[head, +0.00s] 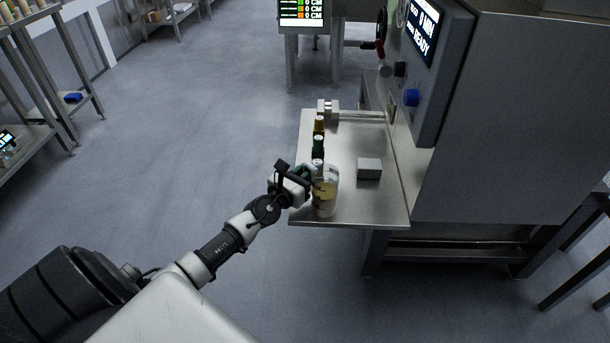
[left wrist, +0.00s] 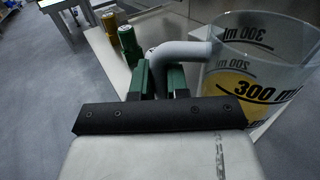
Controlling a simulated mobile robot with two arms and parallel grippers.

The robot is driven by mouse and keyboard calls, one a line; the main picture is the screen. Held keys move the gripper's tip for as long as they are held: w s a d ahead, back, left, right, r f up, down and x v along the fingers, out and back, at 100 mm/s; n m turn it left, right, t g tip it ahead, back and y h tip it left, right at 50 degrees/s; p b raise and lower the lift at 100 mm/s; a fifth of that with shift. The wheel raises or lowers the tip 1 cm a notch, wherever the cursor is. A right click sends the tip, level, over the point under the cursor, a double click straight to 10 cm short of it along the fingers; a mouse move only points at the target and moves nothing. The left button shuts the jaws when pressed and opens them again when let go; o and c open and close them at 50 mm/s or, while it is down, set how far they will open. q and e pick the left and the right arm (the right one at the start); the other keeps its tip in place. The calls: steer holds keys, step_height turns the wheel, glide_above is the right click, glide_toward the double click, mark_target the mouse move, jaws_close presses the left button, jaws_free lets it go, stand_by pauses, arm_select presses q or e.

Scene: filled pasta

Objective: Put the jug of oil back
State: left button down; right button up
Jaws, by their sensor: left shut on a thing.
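The jug of oil (head: 325,198) is a clear measuring jug with yellow oil in it, near the front left corner of the steel shelf (head: 385,208). In the left wrist view the jug (left wrist: 262,75) shows its "300 ml" marks and its pale handle (left wrist: 187,52). My left gripper (head: 308,178) is shut on the handle, with its green fingers (left wrist: 163,80) at the handle. The jug looks upright. I cannot tell whether its base touches the shelf. My right gripper is not in view.
Several bottles (head: 318,142) stand in a row behind the jug along the shelf's left edge. A small grey box (head: 369,168) sits to the right. The large steel machine (head: 520,120) with a display bounds the shelf on the right. Bare shelf lies right of the jug.

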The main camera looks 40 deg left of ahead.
arm_select(q)
steer(key=c, duration=1.1)
jaws_free()
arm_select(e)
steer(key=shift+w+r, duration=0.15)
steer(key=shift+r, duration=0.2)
